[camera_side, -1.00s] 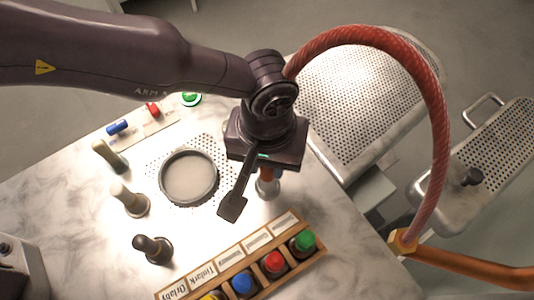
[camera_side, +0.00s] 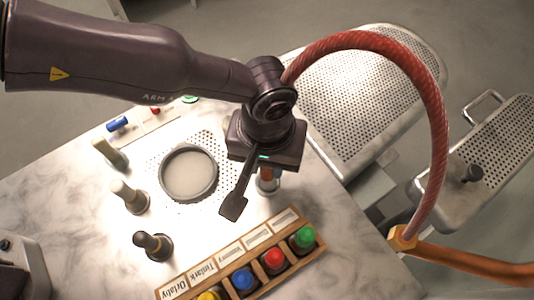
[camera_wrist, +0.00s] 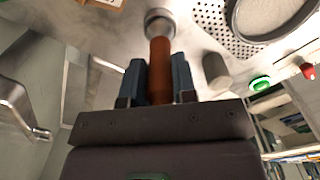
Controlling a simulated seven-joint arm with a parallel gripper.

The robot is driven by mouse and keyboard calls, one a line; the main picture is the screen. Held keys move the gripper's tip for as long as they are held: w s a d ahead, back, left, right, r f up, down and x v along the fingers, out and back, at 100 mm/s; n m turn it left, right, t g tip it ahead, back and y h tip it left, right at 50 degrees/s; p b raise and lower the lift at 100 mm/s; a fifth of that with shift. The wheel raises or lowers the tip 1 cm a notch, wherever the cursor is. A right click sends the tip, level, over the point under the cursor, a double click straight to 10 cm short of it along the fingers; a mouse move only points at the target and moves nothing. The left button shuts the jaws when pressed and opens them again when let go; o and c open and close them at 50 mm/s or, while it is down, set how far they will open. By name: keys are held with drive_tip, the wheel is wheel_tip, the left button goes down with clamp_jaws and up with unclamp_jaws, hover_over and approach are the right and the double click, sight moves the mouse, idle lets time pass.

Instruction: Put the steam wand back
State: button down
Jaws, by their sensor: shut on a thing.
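The steam wand shows in the wrist view as an orange-brown shaft (camera_wrist: 160,62) gripped between the two dark fingers of my gripper (camera_wrist: 159,80). A round metal piece (camera_wrist: 160,24) is at the shaft's far end; I cannot tell whether it is the wand's head or a holder around it. In the side view my gripper (camera_side: 266,165) points down over the marble table, and the wand (camera_side: 266,173) shows just below it, near upright. The gripper body hides most of the wand.
On the table (camera_side: 345,265) are a round grey dish (camera_side: 188,173), several pegs (camera_side: 130,197) and a wooden rack (camera_side: 225,270) of coloured caps. Perforated metal boards (camera_side: 360,105) stand right.

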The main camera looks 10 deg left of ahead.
drive_tip(key=shift+f, duration=0.1)
drive_tip(key=c, duration=0.5)
unclamp_jaws()
idle(0.4)
drive_tip(key=shift+r, duration=3.8)
